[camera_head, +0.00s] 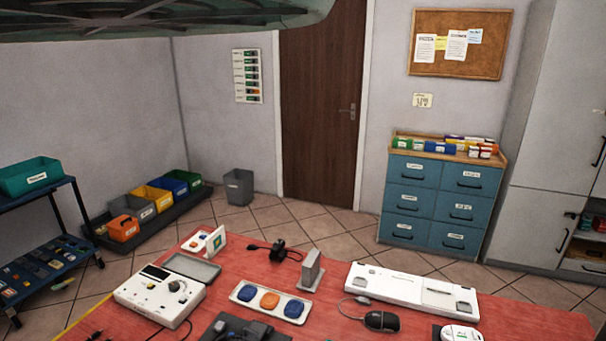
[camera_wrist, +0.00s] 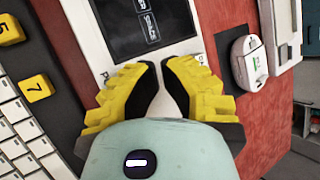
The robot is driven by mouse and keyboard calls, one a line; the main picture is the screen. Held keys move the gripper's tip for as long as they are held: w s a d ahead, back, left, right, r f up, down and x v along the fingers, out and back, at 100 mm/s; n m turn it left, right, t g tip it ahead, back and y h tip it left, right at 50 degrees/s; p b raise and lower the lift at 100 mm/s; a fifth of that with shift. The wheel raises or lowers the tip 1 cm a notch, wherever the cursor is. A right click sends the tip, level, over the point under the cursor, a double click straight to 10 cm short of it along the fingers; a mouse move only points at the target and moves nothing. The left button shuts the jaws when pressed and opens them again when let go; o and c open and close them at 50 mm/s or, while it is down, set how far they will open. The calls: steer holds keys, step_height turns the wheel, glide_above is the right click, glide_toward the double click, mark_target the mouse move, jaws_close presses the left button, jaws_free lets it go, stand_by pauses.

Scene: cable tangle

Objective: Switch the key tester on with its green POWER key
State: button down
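In the wrist view, a white device with a dark lettered screen (camera_wrist: 150,30) lies just beyond my fingertips. I take it to be the key tester (camera_wrist: 187,47). Part of a printed label beginning with what looks like a P shows at its lower left edge, cut off by my left finger. No green key is visible; my fingers cover the panel below the screen. My gripper (camera_wrist: 160,68) has yellow ribbed fingers with black pads, tips nearly together with nothing held between them. I cannot tell whether it touches the panel. It is not in the head view.
A keyboard with white keys (camera_wrist: 28,147) and yellow keys (camera_wrist: 38,88) lies left in the wrist view. A white device (camera_wrist: 250,65) on a dark pad stands right. The red table (camera_head: 330,270) also holds a cream meter box (camera_head: 150,300) and a three-button strip (camera_head: 268,301).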

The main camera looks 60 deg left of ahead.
steer(key=shift+f, duration=0.35)
steer(key=shift+f+b, duration=0.5)
steer(key=shift+b, duration=0.15)
stand_by(0.3)
steer(key=shift+r, duration=0.1)
steer(key=shift+r+p, duration=0.85)
steer(key=shift+p, duration=0.1)
steer(key=shift+r, duration=0.1)
step_height(320, 180, up, 6)
steer(key=p, duration=0.5)
steer(key=shift+p, duration=0.4)
